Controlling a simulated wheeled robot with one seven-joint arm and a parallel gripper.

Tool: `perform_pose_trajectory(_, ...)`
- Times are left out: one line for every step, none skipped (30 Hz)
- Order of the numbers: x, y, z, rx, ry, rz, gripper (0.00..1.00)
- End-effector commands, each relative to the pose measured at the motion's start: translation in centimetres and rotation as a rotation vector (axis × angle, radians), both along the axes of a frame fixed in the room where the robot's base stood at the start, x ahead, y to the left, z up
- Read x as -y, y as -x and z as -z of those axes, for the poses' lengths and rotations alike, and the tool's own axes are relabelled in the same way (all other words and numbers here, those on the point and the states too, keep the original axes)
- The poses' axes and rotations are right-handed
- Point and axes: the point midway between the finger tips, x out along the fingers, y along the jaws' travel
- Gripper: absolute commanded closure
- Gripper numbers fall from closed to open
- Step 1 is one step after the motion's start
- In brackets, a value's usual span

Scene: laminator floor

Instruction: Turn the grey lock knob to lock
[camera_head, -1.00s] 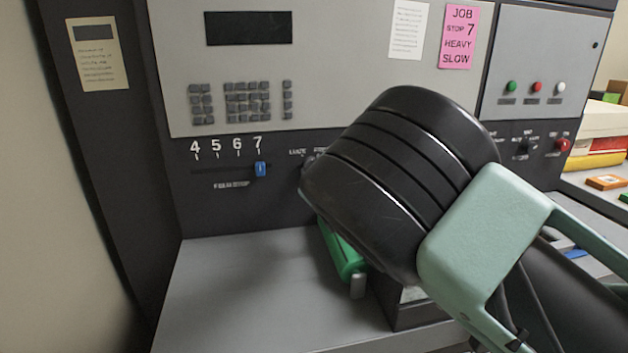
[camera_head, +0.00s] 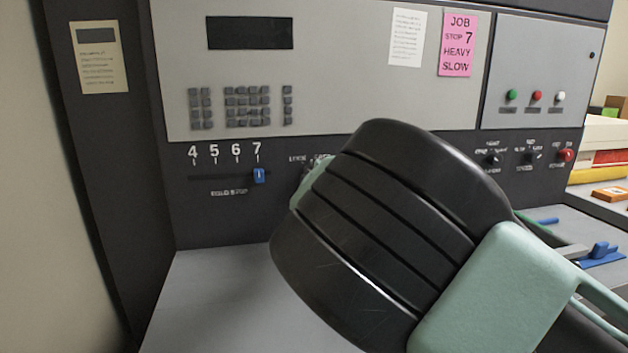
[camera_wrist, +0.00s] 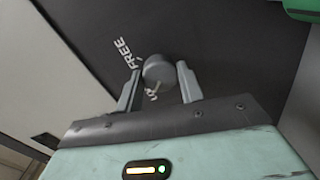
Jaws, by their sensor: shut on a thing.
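The grey lock knob (camera_wrist: 158,69) is a small round knob on the dark panel, seen in the wrist view. The word FREE (camera_wrist: 128,54) is printed beside it, and a second pale label below the knob is partly hidden. My gripper (camera_wrist: 158,78) has one finger on each side of the knob and is shut on it. I cannot clearly tell which label the knob points to.
The blue slider (camera_head: 259,175) stands under 7 on its scale. A pink note (camera_head: 458,45) reads JOB STOP 7 HEAVY SLOW. Small dark knobs and a red button (camera_head: 566,155) sit at the right. The grey ledge (camera_head: 215,300) is clear at left. A green part (camera_wrist: 300,8) shows in the wrist view.

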Motion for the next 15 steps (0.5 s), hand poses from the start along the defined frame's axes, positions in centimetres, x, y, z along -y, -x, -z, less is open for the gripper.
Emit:
perform_pose_trajectory(-0.10, 0.06, 0.18, 0.001, 0.011, -0.002, 0.85)
perform_pose_trajectory(-0.10, 0.06, 0.17, 0.002, 0.015, -0.002, 0.85)
perform_pose_trajectory(-0.10, 0.06, 0.16, 0.004, 0.021, -0.001, 0.85)
perform_pose_trajectory(-0.10, 0.05, 0.15, 0.005, 0.024, -0.001, 0.85)
perform_pose_trajectory(-0.09, 0.05, 0.14, 0.006, 0.026, -0.001, 0.85)
perform_pose_trajectory(-0.08, 0.05, 0.13, 0.006, 0.028, -0.001, 0.85)
perform_pose_trajectory(-0.08, 0.05, 0.13, 0.007, 0.030, -0.001, 0.85)
perform_pose_trajectory(-0.07, 0.05, 0.12, 0.007, 0.031, -0.002, 0.85)
perform_pose_trajectory(-0.07, 0.05, 0.12, 0.007, 0.032, -0.002, 0.85)
perform_pose_trajectory(-0.07, 0.05, 0.11, 0.007, 0.032, -0.002, 0.85)
perform_pose_trajectory(-0.07, 0.05, 0.11, 0.007, 0.032, -0.002, 0.85)
perform_pose_trajectory(-0.08, 0.05, 0.11, 0.007, 0.032, -0.002, 0.85)
perform_pose_trajectory(-0.08, 0.05, 0.12, 0.007, 0.032, -0.002, 0.85)
perform_pose_trajectory(-0.08, 0.05, 0.12, 0.007, 0.032, -0.002, 0.85)
perform_pose_trajectory(-0.08, 0.05, 0.12, 0.007, 0.032, -0.002, 0.85)
